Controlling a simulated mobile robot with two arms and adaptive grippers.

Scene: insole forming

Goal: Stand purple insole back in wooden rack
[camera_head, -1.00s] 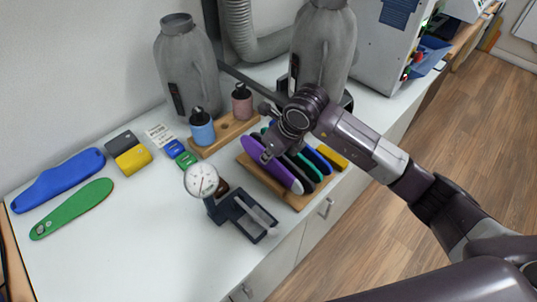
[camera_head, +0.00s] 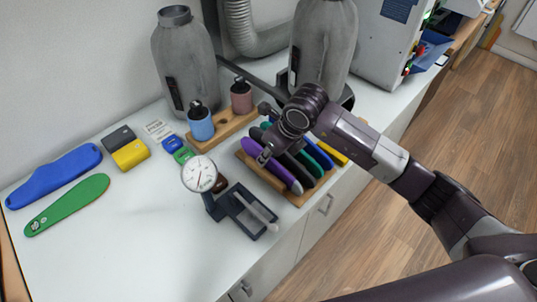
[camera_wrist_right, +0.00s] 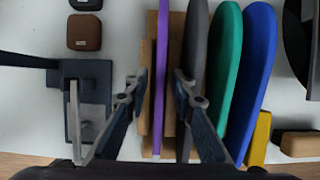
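The purple insole (camera_head: 280,175) stands on edge at the near-left side of the wooden rack (camera_head: 297,201). In the right wrist view the purple insole (camera_wrist_right: 161,60) shows as a thin upright strip in the rack (camera_wrist_right: 147,55). My right gripper (camera_head: 264,157) is over it. In the wrist view its fingers (camera_wrist_right: 159,88) are apart, one on each side of the purple insole, with visible gaps. The insole's lower edge is hidden in the rack. My left gripper is not in view.
Dark, green (camera_wrist_right: 227,60) and blue (camera_wrist_right: 258,60) insoles stand close right of the purple one. A dial gauge (camera_head: 199,174) on a dark stand is near the rack's left side. Bottles (camera_head: 201,124) stand behind. Blue and green insoles (camera_head: 68,204) lie at left.

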